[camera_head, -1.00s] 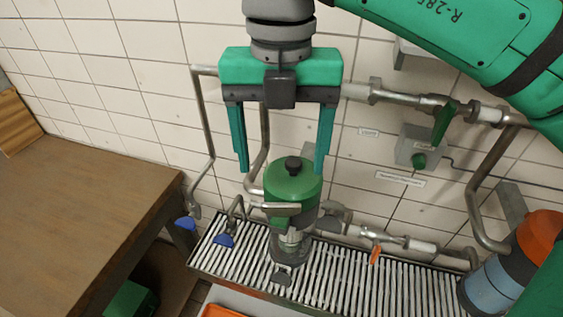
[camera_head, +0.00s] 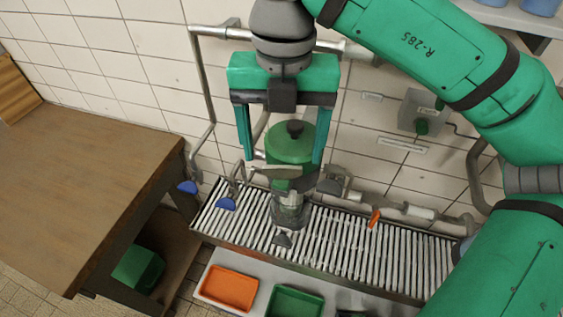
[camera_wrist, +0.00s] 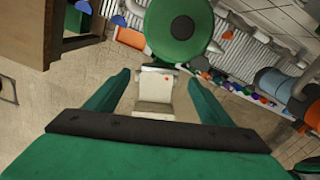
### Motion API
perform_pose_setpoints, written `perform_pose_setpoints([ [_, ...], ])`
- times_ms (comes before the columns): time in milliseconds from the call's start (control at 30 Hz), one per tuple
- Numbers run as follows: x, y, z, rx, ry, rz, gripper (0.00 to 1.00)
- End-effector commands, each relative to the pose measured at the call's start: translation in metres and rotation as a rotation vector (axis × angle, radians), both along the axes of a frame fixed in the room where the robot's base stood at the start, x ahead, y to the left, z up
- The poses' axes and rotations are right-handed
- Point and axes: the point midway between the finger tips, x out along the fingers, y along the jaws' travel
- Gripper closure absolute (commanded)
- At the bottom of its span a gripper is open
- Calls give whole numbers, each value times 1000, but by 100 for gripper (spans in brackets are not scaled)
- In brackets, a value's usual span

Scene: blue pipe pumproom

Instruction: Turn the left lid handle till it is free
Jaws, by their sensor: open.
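A green vessel with a round lid and black knob (camera_head: 290,150) stands over the slatted grate. It also shows at the top of the wrist view (camera_wrist: 178,28). A pale flat bar (camera_head: 275,172) crosses the vessel's front left below the lid; I cannot tell whether it is the left lid handle. My gripper (camera_head: 283,161) points down and is open, with one finger on each side of the lid in the head view. Contact cannot be made out.
A brown table (camera_head: 90,170) stands at the left. Blue valve levers (camera_head: 225,204) and an orange one (camera_head: 375,218) sit on pipes around the grate (camera_head: 360,248). An orange tray (camera_head: 229,288) and a green tray (camera_head: 294,302) lie in front. Pipes run along the tiled wall.

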Motion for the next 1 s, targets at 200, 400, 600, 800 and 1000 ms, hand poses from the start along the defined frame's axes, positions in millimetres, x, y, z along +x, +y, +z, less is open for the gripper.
perform_pose_setpoints([
  [200, 0, 0, -35, 1, 2, 0, 25],
  [400, 0, 0, -50, 1, 0, 0, 25],
  [600, 0, 0, -53, 0, 0, 0, 25],
  [800, 0, 0, -52, 0, 0, 0, 42],
  [1000, 0, 0, -52, 0, 0, 0, 66],
])
